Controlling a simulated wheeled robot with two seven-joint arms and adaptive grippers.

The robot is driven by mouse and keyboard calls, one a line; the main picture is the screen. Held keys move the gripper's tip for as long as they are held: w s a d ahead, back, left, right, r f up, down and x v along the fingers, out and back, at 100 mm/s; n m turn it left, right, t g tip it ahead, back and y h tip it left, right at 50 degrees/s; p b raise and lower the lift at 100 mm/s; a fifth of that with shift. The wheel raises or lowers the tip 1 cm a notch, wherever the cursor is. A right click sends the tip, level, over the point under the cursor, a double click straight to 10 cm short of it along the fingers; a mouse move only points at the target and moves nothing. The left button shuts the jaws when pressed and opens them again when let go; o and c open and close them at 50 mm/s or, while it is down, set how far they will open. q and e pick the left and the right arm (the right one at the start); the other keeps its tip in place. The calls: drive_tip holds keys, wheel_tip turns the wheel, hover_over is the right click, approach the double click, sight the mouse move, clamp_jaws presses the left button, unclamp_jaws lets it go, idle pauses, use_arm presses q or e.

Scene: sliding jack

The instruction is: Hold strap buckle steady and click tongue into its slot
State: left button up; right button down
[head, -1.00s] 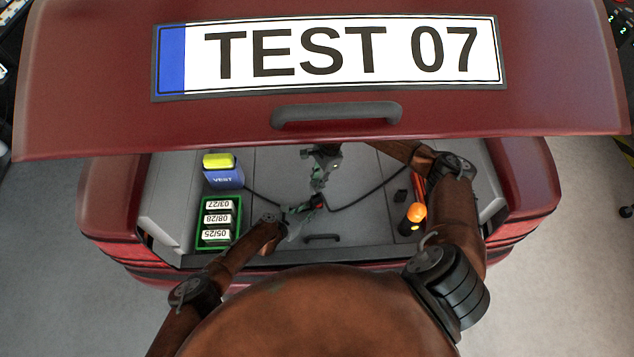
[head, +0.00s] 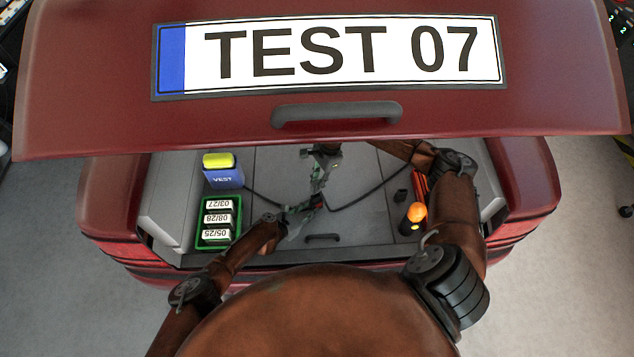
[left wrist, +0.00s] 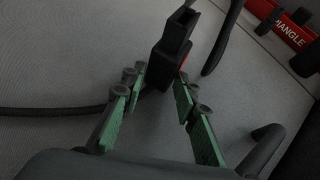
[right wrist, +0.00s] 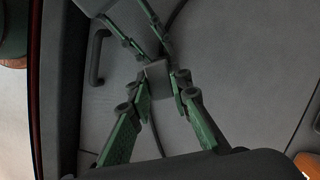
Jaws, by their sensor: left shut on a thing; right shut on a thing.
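The black strap buckle (left wrist: 172,62) has a red part on its side. My left gripper (head: 298,211) is shut on it, with a green finger on each side in the left wrist view (left wrist: 158,92). The buckle's upper end, with a dark opening, points away from that gripper. My right gripper (head: 317,188) is just above and close to the buckle in the head view. In the right wrist view (right wrist: 158,90) its fingertips close on a small grey piece (right wrist: 157,72), apparently the tongue. Whether the tongue touches the slot is hidden.
Dark straps run to both sides over the grey boot floor (head: 270,170). A floor handle (head: 321,238) lies in front. A green crate (head: 200,238) and blue vest box (head: 224,178) stand left. An orange-topped item (head: 416,212) stands right. The raised lid (head: 80,90) hangs above.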

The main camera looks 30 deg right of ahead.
drive_tip(key=shift+f, duration=1.95)
drive_tip(key=c, duration=1.7)
unclamp_jaws()
drive_tip(key=v, duration=1.2)
use_arm(q)
drive_tip(key=o, duration=1.1)
use_arm(e)
drive_tip(key=shift+f, duration=0.1)
